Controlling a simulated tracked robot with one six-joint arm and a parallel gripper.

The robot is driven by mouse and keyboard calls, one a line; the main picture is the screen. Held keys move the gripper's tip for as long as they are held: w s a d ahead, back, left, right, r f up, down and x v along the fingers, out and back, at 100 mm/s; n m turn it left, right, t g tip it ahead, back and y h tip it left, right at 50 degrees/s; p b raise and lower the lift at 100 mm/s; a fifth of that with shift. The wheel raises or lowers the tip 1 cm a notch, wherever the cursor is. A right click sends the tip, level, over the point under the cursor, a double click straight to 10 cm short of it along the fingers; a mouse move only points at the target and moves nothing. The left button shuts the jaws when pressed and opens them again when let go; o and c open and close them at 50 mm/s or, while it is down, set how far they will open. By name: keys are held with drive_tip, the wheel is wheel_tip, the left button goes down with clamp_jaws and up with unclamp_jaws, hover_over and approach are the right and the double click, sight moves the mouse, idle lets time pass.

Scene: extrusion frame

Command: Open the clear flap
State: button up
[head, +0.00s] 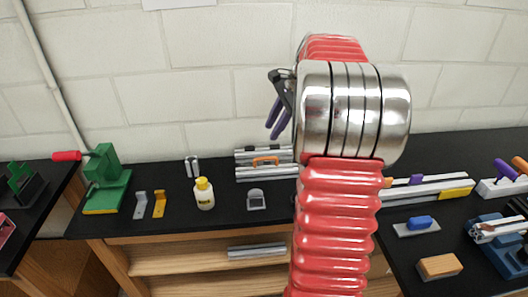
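My gripper (272,127) is in the head view, raised in front of the white wall, left of my big silver wrist joint. Its two purple fingers point down and left, with a narrow gap between them. It looks open and empty, and touches nothing. Below it on the black bench stands a metal extrusion frame (247,173) with silver bars and an orange handle (265,160). I cannot make out the clear flap as a separate sheet; my red arm covers the area just right of the frame.
On the bench are a green press (105,180), a yellow-white bottle (204,194), small brackets (140,205) and a grey block (256,199). A silver bar (257,251) lies on the shelf below. At right are a blue-topped block (420,222) and a wooden block (439,266).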

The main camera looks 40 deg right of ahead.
sight(269, 158)
drive_tip(key=d, duration=0.1)
drive_tip(key=d+f+m, duration=0.1)
drive_tip(key=d, duration=0.1)
drive_tip(key=d+m, duration=0.1)
drive_tip(key=d, duration=0.1)
drive_tip(key=shift+s+d+f, duration=0.2)
drive_tip(key=shift+s+f, duration=0.1)
drive_tip(key=shift+f, duration=0.05)
drive_tip(key=x, duration=1.3)
drive_tip(key=shift+w+a+f, duration=0.25)
drive_tip(key=shift+w, duration=0.1)
drive_tip(key=shift+c, duration=0.5)
clamp_jaws()
